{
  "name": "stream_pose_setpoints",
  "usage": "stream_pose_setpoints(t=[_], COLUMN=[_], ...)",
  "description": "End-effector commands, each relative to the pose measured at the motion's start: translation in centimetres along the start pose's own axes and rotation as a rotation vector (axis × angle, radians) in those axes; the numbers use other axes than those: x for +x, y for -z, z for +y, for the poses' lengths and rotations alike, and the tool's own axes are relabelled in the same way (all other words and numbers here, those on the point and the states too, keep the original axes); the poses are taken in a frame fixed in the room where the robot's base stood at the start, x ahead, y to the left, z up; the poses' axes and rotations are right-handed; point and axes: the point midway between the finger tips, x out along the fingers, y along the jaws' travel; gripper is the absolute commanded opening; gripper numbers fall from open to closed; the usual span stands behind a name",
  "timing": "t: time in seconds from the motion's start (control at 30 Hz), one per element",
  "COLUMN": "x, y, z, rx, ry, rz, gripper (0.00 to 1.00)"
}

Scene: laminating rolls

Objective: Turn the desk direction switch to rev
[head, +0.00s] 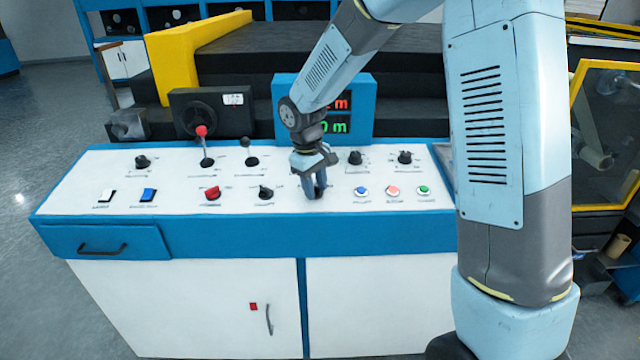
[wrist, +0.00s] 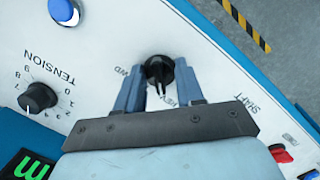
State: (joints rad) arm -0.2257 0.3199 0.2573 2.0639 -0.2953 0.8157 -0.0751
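The desk direction switch is a small black rotary knob (wrist: 158,71) on the white desk top, with part of an FWD label on its left and a REV label below and right of it in the wrist view. I cannot tell for sure which label its grip points to. My gripper (wrist: 161,66) points down over it, open, with one blue-grey finger on either side of the knob. The fingers look apart from the knob's grip. In the head view my gripper (head: 315,192) is at the desk's front middle and hides the switch.
A tension knob (wrist: 38,97) and a blue button (wrist: 64,11) are near. The head view shows a black knob (head: 265,192) and red switch (head: 212,193) to the left, push buttons (head: 392,191) to the right, and levers (head: 204,145) and a blue display (head: 358,105) behind.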

Motion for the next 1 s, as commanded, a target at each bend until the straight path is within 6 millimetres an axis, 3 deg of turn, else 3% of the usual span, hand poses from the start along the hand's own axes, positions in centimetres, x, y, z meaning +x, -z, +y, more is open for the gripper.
stream_pose_setpoints(t=[0.23, 0.37, 0.8, 1.0], x=[-0.5, -1.7, -10.0, -12.7], y=[0.2, 0.3, 0.2, 0.1], z=[0.1, 0.1, 0.1, 0.0], rx=[0.001, 0.002, 0.0, 0.001], ry=[-0.003, -0.005, -0.003, -0.002], rz=[0.007, 0.01, 0.008, 0.005], gripper=[0.37, 0.37, 0.37, 0.37])
